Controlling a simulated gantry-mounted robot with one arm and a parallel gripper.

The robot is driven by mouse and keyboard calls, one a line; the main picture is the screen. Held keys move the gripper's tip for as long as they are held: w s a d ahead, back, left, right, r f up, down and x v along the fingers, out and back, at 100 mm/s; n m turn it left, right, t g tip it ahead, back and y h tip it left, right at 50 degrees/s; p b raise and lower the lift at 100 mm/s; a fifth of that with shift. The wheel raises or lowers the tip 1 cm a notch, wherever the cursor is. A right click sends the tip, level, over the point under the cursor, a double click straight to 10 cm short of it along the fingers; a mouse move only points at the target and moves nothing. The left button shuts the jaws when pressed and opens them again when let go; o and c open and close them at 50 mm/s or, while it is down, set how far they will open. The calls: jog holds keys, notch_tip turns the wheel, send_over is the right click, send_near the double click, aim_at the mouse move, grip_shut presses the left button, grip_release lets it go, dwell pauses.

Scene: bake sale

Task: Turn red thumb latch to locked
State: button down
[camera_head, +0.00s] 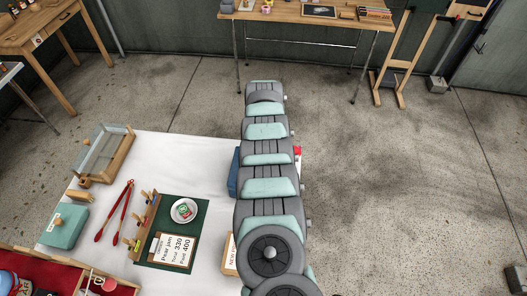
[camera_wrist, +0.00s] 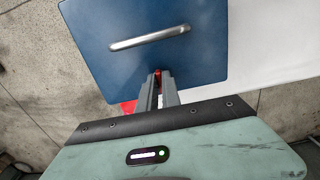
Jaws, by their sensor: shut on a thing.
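A blue box (camera_wrist: 115,45) with a silver bar handle (camera_wrist: 150,37) fills the top of the wrist view. In the head view only a sliver of the blue box (camera_head: 233,172) shows beside my arm. My gripper (camera_wrist: 160,76) reaches to the box's near edge, and its fingers are shut on the red thumb latch (camera_wrist: 157,71). Only a small red bit of the latch shows between the fingertips, so its turn angle cannot be told. In the head view my arm hides the gripper and the latch.
Another red patch (camera_wrist: 128,106) shows left of the fingers. The white table (camera_head: 165,150) holds red tongs (camera_head: 113,212), a green board (camera_head: 195,215) with a plate (camera_head: 185,210), and a glass-sided case (camera_head: 105,155). Concrete floor lies right of my arm.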

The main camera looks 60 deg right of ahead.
dwell(0.3)
jog(key=c, duration=1.5)
grip_release()
jog(key=shift+c, duration=0.2)
notch_tip(320, 180, up, 11)
jog(key=p, duration=0.1)
jog(key=shift+d+f, duration=0.1)
jog(key=shift+f, duration=0.05)
